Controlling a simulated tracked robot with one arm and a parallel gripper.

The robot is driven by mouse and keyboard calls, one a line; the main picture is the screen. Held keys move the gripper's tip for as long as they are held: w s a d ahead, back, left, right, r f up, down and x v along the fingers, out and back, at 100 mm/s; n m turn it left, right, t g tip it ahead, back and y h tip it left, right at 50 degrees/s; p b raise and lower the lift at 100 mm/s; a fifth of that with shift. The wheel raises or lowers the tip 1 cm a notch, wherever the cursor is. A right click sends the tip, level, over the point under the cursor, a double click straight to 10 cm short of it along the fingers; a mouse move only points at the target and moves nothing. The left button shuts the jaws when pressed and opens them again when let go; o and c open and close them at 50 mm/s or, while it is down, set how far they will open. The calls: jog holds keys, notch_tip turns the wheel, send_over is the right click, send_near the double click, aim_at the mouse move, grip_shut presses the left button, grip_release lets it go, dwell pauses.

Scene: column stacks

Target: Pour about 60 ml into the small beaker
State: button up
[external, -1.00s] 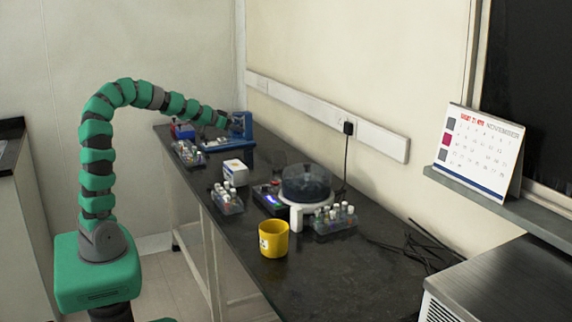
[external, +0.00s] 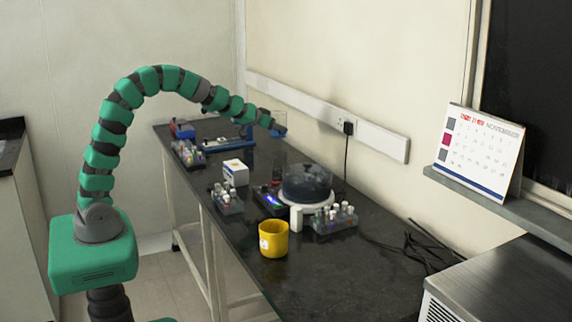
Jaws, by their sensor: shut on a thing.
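My gripper (external: 274,128) is at the end of my green arm, over the far part of the dark bench. It is shut on a clear beaker (external: 279,117) with blue liquid (external: 280,131) low in it. The held beaker looks about upright and is raised above the bench; the fingers are too small to make out. A faint clear vessel (external: 277,164) shows below it, behind the device with the lit blue display. It may be the small beaker, but its outline and contents are unclear.
A large clear round vessel (external: 307,180) on a white base, a yellow cup (external: 273,239), a white box (external: 235,172) and racks of vials (external: 335,217) stand on the bench (external: 350,265). A black cable hangs from the wall socket (external: 348,128). The bench's near right part is mostly clear.

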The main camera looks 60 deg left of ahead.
jog(key=w+d+p, duration=0.3)
jog(key=w+d, duration=0.1)
jog(key=d, duration=0.5)
jog(key=f, duration=1.4)
jog(key=shift+s+d+f, duration=0.2)
jog(key=shift+d+f, duration=0.15)
jog(key=shift+a+f+b, duration=0.1)
jog(key=shift+a+b, duration=0.1)
jog(key=shift+b, duration=1.1)
